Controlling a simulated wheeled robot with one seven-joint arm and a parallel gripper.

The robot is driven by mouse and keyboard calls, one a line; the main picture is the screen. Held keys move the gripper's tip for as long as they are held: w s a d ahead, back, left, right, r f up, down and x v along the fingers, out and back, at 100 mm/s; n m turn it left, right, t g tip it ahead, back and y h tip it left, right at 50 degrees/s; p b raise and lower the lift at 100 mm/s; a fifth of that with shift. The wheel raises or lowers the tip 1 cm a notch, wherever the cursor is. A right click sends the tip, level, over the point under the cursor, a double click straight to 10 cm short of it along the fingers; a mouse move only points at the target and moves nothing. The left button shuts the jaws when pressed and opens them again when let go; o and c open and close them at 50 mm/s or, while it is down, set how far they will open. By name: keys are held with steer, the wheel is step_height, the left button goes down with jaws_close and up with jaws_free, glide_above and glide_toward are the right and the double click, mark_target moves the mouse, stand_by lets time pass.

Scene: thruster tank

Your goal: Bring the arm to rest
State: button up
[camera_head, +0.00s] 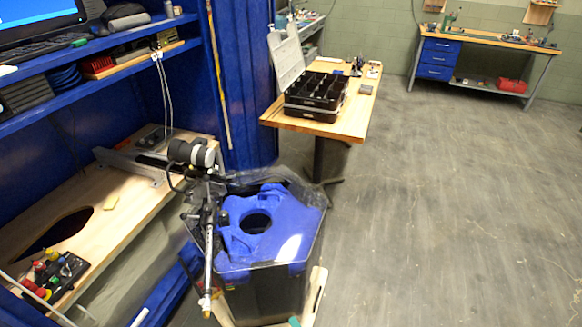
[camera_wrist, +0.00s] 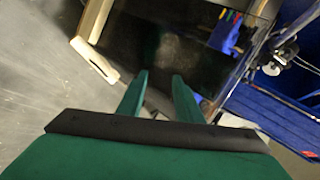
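My gripper (camera_wrist: 158,76) shows in the wrist view as two green fingers on a dark bar. The fingers stand apart with nothing between them, so it is open and empty. Beyond the fingertips is a dark surface, probably the side of the tank; the distance is hard to tell. In the head view the clear-walled tank (camera_head: 262,267) with a blue top piece (camera_head: 285,222) stands at the lower middle. A small green bit at the bottom edge there may be my gripper. The rest of my arm is not clearly seen.
A wooden bench (camera_head: 135,223) inside a blue frame lies left of the tank. A wooden table (camera_head: 352,117) with an open black case (camera_head: 315,100) stands behind it. A workbench (camera_head: 487,45) is at the far wall. The grey floor at right is clear.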

steer(key=s+d+r+n+t+h, duration=0.1)
steer(key=s+r+n+h, duration=0.1)
steer(key=s, duration=0.6)
steer(key=s+d+r+n+t+h, duration=0.1)
steer(key=s+r+n+h, duration=0.15)
steer(key=s, duration=0.45)
steer(key=s+a+r+n+t, duration=0.1)
steer(key=s+a+r+n, duration=0.1)
steer(key=s+r, duration=0.3)
steer(key=s+a+r+n+t, duration=0.2)
steer(key=s+r+n, duration=0.2)
steer(key=r, duration=0.5)
steer(key=shift+s+a+r, duration=0.15)
steer(key=shift+s+r, duration=0.15)
steer(key=shift+s, duration=0.35)
steer(key=shift+w, duration=0.25)
steer(key=shift+s+a+n, duration=0.15)
steer(key=shift+a+n, duration=0.1)
steer(key=shift+s+d, duration=0.15)
